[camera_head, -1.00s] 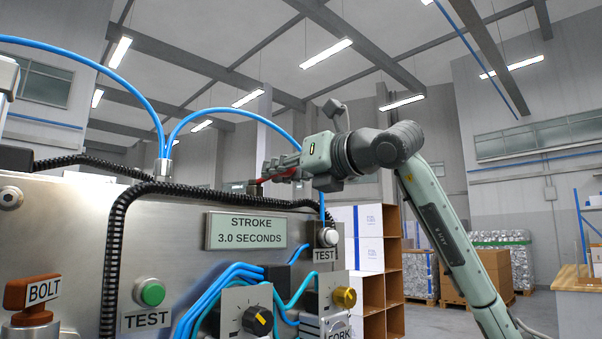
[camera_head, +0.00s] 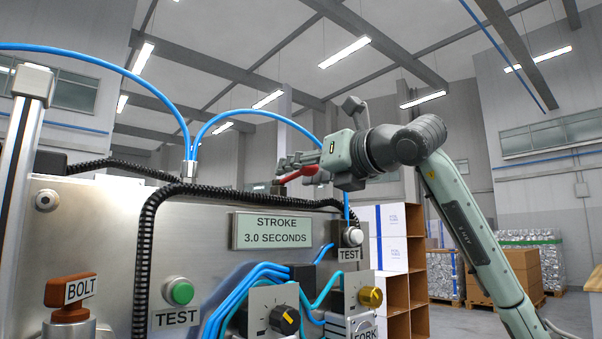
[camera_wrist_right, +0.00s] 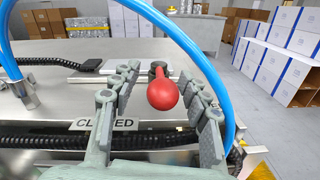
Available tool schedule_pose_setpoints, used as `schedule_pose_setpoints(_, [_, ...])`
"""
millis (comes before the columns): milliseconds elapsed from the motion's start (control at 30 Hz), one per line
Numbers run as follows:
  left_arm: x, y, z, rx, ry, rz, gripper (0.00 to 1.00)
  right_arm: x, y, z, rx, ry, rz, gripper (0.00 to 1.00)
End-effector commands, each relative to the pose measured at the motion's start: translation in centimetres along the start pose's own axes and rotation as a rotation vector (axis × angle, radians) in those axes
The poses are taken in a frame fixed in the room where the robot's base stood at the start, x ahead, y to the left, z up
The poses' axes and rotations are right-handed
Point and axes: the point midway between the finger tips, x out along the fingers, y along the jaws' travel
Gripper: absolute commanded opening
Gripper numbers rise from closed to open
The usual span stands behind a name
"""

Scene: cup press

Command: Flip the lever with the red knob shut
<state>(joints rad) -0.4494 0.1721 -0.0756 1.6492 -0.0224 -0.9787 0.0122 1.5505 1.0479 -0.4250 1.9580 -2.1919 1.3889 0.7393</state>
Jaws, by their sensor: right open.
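The red knob (camera_wrist_right: 162,93) sits on the end of a lever whose dark pivot (camera_wrist_right: 158,70) stands on the metal top of the machine. My right gripper (camera_wrist_right: 163,84) is open, with one finger on each side of the knob. I see gaps on both sides, so the fingers look apart from it. A label (camera_wrist_right: 105,124) reading "CLOSED" is partly hidden by the left finger. In the head view, my right gripper (camera_head: 290,165) is above the machine's back right edge, with the red lever (camera_head: 299,174) beside its fingers. My left gripper is not in view.
A blue hose (camera_wrist_right: 190,45) arches close to the right finger in the wrist view. A black corrugated cable (camera_head: 225,198) runs along the machine's top edge.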

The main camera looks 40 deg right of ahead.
Motion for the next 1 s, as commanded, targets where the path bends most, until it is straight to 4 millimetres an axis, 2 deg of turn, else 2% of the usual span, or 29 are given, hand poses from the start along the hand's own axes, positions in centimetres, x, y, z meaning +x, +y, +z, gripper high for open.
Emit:
schedule_pose_setpoints(167, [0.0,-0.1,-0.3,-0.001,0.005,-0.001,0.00,-0.5,0.0,0.1,0.000,-0.001,0.000,0.45])
schedule_pose_setpoints(267, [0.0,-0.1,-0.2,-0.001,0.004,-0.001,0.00,-1.6,-0.1,0.1,0.000,-0.004,-0.001,0.45])
schedule_pose_setpoints(700, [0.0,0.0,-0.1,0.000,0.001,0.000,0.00,-10.3,0.0,0.1,-0.001,-0.003,-0.001,0.45])
schedule_pose_setpoints(833, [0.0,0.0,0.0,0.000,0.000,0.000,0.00,-11.6,0.0,0.0,0.000,-0.001,0.000,0.45])
schedule_pose_setpoints(1000, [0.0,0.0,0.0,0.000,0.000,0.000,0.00,-12.1,0.0,0.0,0.000,-0.001,0.000,0.45])
